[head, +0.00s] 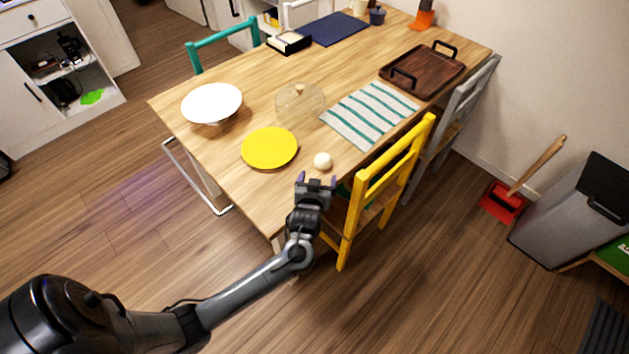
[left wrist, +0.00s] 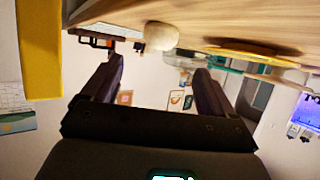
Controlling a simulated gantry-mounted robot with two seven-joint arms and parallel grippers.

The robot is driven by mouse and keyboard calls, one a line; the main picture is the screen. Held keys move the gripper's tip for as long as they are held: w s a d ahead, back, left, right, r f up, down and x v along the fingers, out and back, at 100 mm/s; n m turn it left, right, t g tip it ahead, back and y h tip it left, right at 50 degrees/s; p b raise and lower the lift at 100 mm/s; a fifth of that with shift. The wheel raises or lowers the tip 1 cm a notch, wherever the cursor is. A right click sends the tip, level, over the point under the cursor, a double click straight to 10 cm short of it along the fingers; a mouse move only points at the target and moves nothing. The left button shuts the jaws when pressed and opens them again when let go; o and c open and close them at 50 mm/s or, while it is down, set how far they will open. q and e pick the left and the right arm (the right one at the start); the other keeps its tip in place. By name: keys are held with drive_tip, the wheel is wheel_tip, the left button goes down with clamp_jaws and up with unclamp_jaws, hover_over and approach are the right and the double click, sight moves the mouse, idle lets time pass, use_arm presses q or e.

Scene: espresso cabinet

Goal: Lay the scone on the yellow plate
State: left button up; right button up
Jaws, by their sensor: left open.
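The scone (head: 322,160) is a small pale round lump on the wooden table (head: 225,135), near its front edge. The yellow plate (head: 270,148) lies flat on the table to the left of the scone, with nothing on it. My left gripper (head: 315,180) is open and empty at the table's front edge, just short of the scone and apart from it. In the left wrist view, the scone (left wrist: 161,36) shows above and beyond the open fingers (left wrist: 155,80), and the yellow plate (left wrist: 250,52) shows edge-on to the right. My right gripper is in neither view.
A yellow chair (head: 380,185) stands close to the right of my left gripper. A clear dome (head: 300,103) stands behind the yellow plate, and a striped cloth (head: 368,112) lies to the right. A white raised plate (head: 212,103) is at the left, a dark tray (head: 425,72) at the right.

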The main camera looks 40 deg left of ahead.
use_arm(q)
drive_tip(key=shift+s+d+r, duration=0.1)
drive_tip(key=shift+s+d, duration=0.1)
drive_tip(key=shift+s, duration=0.1)
drive_tip(key=s+d+f+m+g+h, duration=0.1)
drive_tip(key=s+d+m+g+h, duration=0.2)
drive_tip(key=s+d, duration=0.3)
drive_tip(key=s+d+f+m+g+h, duration=0.1)
drive_tip(key=s+d+m+g+h, duration=0.2)
drive_tip(key=s, duration=1.1)
drive_tip(key=d+h, duration=0.1)
drive_tip(key=d, duration=0.2)
drive_tip(key=shift+f+m, duration=0.3)
drive_tip(key=shift+o, duration=0.5)
drive_tip(key=s+d+r+m+g, duration=0.1)
drive_tip(key=s+g, duration=0.1)
drive_tip(key=s, duration=0.4)
drive_tip(key=shift+s+r+m, duration=0.3)
drive_tip(key=shift+s+m, duration=0.1)
